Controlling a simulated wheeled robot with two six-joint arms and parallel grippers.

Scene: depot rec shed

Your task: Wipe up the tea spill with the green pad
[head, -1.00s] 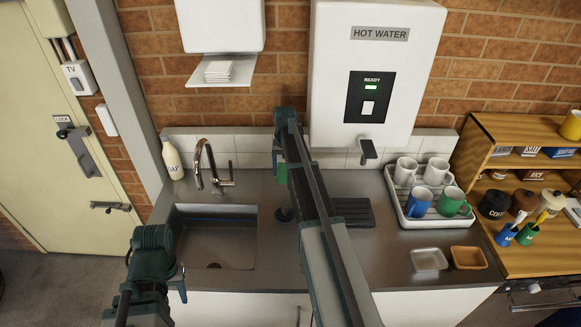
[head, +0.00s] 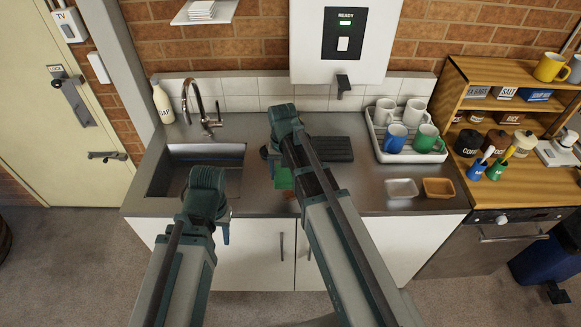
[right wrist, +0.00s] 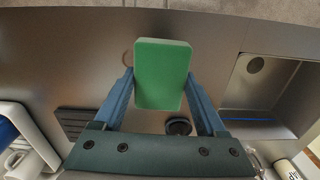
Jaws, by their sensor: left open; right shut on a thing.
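The green pad (right wrist: 162,75) is gripped between the blue fingers of my right gripper (right wrist: 160,82). In the head view the pad (head: 283,179) shows partly behind my right arm, over the front part of the steel counter. I cannot tell whether it touches the counter. A faint brownish curved mark, perhaps the tea spill's edge (right wrist: 127,57), shows beside the pad in the right wrist view; the rest is hidden or too faint. My left gripper (head: 226,232) is empty, in front of the counter below the sink.
The sink (head: 168,180) is at the left of the counter (head: 345,190). The hot water unit (head: 310,55) hangs above.

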